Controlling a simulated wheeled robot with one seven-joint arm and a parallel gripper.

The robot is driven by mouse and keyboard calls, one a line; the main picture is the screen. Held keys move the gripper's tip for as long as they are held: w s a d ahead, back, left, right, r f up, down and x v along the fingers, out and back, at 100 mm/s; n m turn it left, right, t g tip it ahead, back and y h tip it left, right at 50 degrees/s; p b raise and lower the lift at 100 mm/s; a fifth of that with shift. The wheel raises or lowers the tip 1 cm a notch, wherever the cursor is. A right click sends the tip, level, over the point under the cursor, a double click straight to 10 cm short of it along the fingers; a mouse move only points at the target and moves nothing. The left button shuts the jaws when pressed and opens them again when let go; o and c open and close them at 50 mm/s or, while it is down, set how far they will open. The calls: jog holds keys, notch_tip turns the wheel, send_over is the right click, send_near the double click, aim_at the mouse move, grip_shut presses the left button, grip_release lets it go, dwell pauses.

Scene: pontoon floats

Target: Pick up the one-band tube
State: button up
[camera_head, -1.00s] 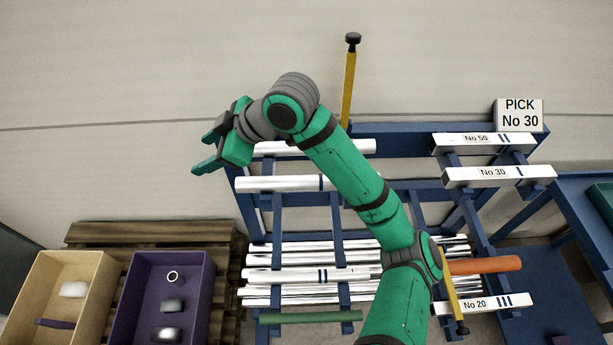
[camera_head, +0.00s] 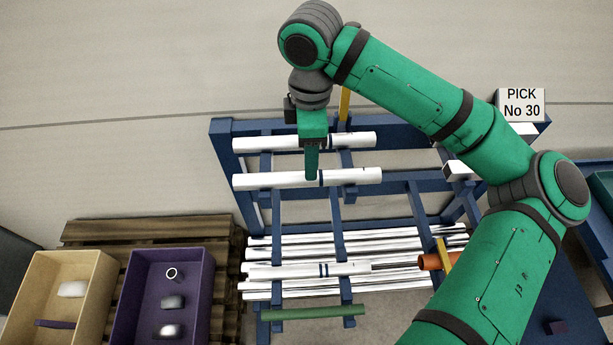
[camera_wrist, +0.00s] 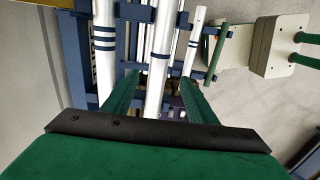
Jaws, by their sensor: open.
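The one-band tube (camera_head: 350,177) is white with a single dark band near its middle. It lies level on the rack's middle front level in the head view, below another white tube (camera_head: 355,139). My gripper (camera_head: 312,177) is open and points down at it near the band, hiding a small part. In the wrist view the one-band tube (camera_wrist: 161,50) runs between the two open fingers (camera_wrist: 160,95). The banded tube (camera_wrist: 103,55) is to its left and another banded tube (camera_wrist: 196,40) to its right. I cannot tell whether the fingers touch the tube.
A blue rack (camera_head: 225,150) holds the tubes. A sign (camera_head: 521,104) reads "PICK No 30". A purple bin (camera_head: 205,290) and a tan bin (camera_head: 25,290) stand at left.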

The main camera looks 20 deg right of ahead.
jog(key=f, duration=0.6)
jog(key=shift+w+a+f, duration=0.15)
jog(key=shift+w, duration=0.1)
jog(key=shift+s+f, duration=0.1)
jog(key=shift+f, duration=0.45)
grip_shut()
jog(key=shift+r, duration=0.1)
jog(key=shift+r, duration=0.5)
notch_tip(320, 180, up, 3)
jog(key=shift+s+f, duration=0.15)
jog(key=s+d+r, duration=0.6)
jog(key=s+r, duration=0.3)
jog(key=s, duration=0.3)
jog(key=shift+d, duration=0.4)
